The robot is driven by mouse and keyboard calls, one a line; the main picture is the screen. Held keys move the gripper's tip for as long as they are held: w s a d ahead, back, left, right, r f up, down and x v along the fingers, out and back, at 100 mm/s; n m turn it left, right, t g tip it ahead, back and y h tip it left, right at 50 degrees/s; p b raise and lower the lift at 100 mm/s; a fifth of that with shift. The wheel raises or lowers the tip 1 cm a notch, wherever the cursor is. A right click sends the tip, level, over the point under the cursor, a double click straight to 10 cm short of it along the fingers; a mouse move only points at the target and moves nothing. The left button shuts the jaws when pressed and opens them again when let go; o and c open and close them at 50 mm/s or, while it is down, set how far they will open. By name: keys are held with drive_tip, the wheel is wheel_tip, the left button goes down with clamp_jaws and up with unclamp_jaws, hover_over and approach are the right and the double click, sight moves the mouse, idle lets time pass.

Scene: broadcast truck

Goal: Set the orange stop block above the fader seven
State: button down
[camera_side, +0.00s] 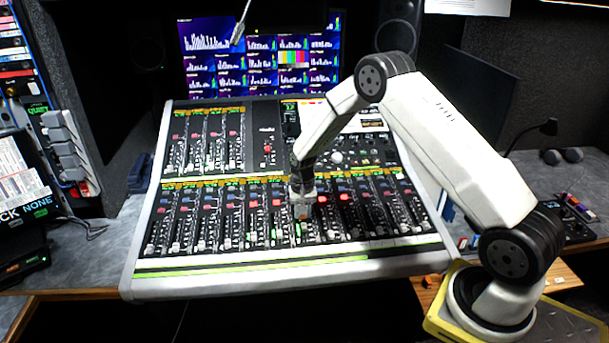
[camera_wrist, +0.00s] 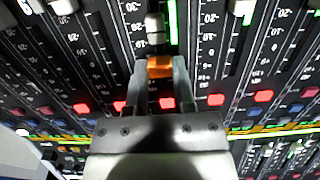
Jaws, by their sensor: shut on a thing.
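My gripper (camera_wrist: 161,72) is shut on the small orange stop block (camera_wrist: 160,67), with one finger on each side. I cannot read a fader number. Whether the block touches the panel is unclear.
Rows of fader caps, red and blue buttons and printed scales crowd the panel around my gripper. Monitors (camera_side: 262,60) stand behind the console. A microphone (camera_side: 238,33) hangs above. A small orange piece (camera_side: 432,281) lies on a wooden board at the right.

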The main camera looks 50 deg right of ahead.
drive_tip(key=shift+w+f, duration=0.1)
drive_tip(key=shift+f, duration=0.6)
drive_tip(key=shift+c, duration=1.9)
unclamp_jaws()
drive_tip(key=shift+r, duration=3.85)
